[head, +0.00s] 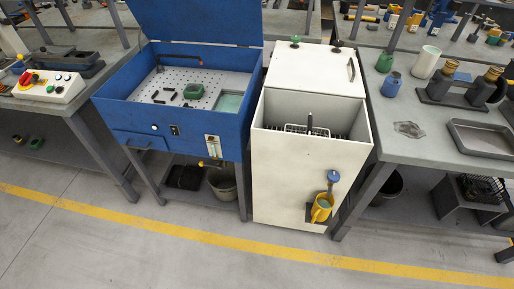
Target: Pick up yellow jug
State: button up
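The yellow jug (321,209) is at the lower right of the front of a white cabinet (290,190). It sits against a small dark holder or shelf, below a blue round-topped fitting (333,177). Its opening faces up and it looks roughly upright, perhaps slightly tilted. Whether the fitting touches the jug I cannot tell. My gripper is not in the head view.
A blue parts washer (180,110) with a raised lid stands left of the cabinet. A grey workbench (420,145) with tools, bottles and a tray (482,138) stands right. The floor (200,250) in front is clear, crossed by a yellow line.

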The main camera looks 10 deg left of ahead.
aim_at(323, 205)
jog(key=i+l, duration=0.15)
jog(key=l, duration=0.2)
jog(key=i+l, duration=0.2)
jog(key=l, duration=0.15)
jog(key=i+l+u, duration=0.2)
jog(key=l, duration=0.2)
jog(key=l+u, duration=0.2)
jog(key=l, duration=0.15)
jog(key=i+l+u, duration=0.2)
jog(key=l, duration=0.25)
jog(key=l+u, duration=0.2)
jog(key=l, duration=0.2)
jog(key=u, duration=0.95)
